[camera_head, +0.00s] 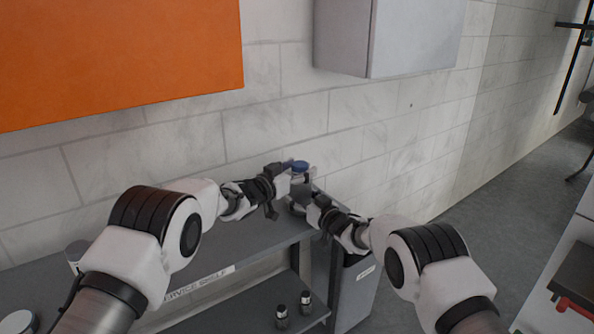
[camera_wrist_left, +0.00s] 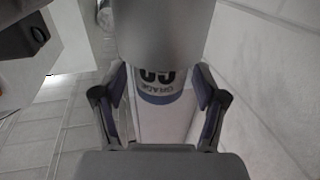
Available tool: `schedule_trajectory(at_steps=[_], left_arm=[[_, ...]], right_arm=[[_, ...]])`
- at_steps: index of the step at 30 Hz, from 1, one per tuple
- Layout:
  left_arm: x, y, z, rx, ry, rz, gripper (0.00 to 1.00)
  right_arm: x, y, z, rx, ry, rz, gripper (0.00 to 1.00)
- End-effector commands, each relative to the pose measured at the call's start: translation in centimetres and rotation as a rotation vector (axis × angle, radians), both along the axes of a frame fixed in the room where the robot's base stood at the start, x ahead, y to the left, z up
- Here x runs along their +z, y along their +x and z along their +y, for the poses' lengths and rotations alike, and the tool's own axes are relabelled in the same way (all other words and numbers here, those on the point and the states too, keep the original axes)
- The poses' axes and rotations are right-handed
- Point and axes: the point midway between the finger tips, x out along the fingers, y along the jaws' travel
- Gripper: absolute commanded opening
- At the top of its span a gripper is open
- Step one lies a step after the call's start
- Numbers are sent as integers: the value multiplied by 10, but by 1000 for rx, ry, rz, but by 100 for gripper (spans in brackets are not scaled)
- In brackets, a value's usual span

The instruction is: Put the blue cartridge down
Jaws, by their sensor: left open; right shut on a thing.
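The blue top of the cartridge (camera_head: 300,166) shows in the head view at the right end of the service shelf, against the tiled wall. My left gripper (camera_head: 286,184) is open beside it. In the left wrist view a grey cylinder with a dark printed label and a blue band (camera_wrist_left: 160,98) is between the open fingers of my left gripper (camera_wrist_left: 160,100). A gap shows beside each finger. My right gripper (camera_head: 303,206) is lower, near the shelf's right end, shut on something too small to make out. Whether the cartridge's base rests on anything is hidden.
The service shelf (camera_head: 225,248) runs below my arms, with two small dark bottles (camera_head: 293,310) on its lower level. A grey bin (camera_head: 360,290) stands at its right end. An orange panel (camera_head: 120,60) and a grey cabinet (camera_head: 390,35) hang above. Open floor lies right.

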Motion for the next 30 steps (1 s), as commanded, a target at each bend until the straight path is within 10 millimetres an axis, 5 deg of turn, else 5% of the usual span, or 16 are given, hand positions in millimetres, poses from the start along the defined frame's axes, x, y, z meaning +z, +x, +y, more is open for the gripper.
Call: schedule_trajectory(at_steps=[7, 19, 29, 30], left_arm=[[2, -16, 14, 1, 0, 4, 72], [2, -84, 72, 2, 0, 1, 72], [2, -92, 78, 0, 0, 0, 72], [2, -92, 78, 0, 0, 0, 72]], right_arm=[[0, 0, 0, 0, 1, -1, 26], [0, 0, 0, 0, 1, -1, 26], [1, 0, 0, 0, 1, -1, 26], [1, 0, 0, 0, 1, -1, 77]])
